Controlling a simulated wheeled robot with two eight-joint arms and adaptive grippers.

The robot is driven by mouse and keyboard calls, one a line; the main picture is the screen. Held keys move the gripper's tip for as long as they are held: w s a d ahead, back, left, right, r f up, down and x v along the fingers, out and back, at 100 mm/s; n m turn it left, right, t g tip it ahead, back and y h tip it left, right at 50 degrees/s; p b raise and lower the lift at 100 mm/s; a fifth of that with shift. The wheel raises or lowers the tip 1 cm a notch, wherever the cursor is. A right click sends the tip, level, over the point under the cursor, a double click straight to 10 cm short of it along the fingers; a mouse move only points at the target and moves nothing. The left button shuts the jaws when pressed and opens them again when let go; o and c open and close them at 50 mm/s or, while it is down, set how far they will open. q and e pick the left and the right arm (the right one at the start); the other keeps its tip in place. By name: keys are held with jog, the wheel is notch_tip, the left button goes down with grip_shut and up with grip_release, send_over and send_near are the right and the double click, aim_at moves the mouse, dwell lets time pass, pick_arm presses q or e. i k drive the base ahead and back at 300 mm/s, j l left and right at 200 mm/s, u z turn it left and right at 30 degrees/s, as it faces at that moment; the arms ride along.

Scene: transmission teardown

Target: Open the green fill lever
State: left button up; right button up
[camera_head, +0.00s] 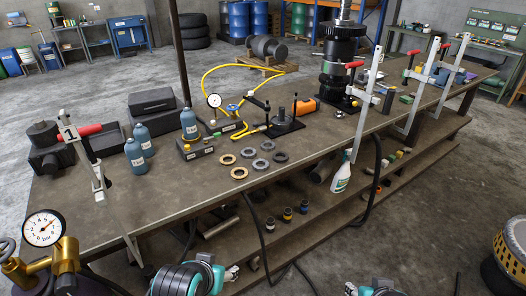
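A very small green piece (217,134) shows by the dark labelled block in the middle of the bench. It may be the green fill lever, but it is too small to tell its shape or whether it is turned. A blue valve handle (232,107) and a small white-faced gauge (214,100) stand just behind it, by the yellow hose (222,69). Teal, black and white parts of my arms show at the bottom edge, well in front of the bench.
Blue bottles (189,124) stand left of the fittings, several metal rings (239,173) lie in front. A large pressure gauge (43,228) and a red-handled clamp (88,131) stand at left. The bench front (175,205) is bare.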

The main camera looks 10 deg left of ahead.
aim_at(218, 134)
jog(key=i+u, duration=0.45)
jog(key=i+l+u, duration=0.1)
jog(key=u, duration=0.35)
jog(key=i+l, duration=0.05)
jog(key=i, duration=0.05)
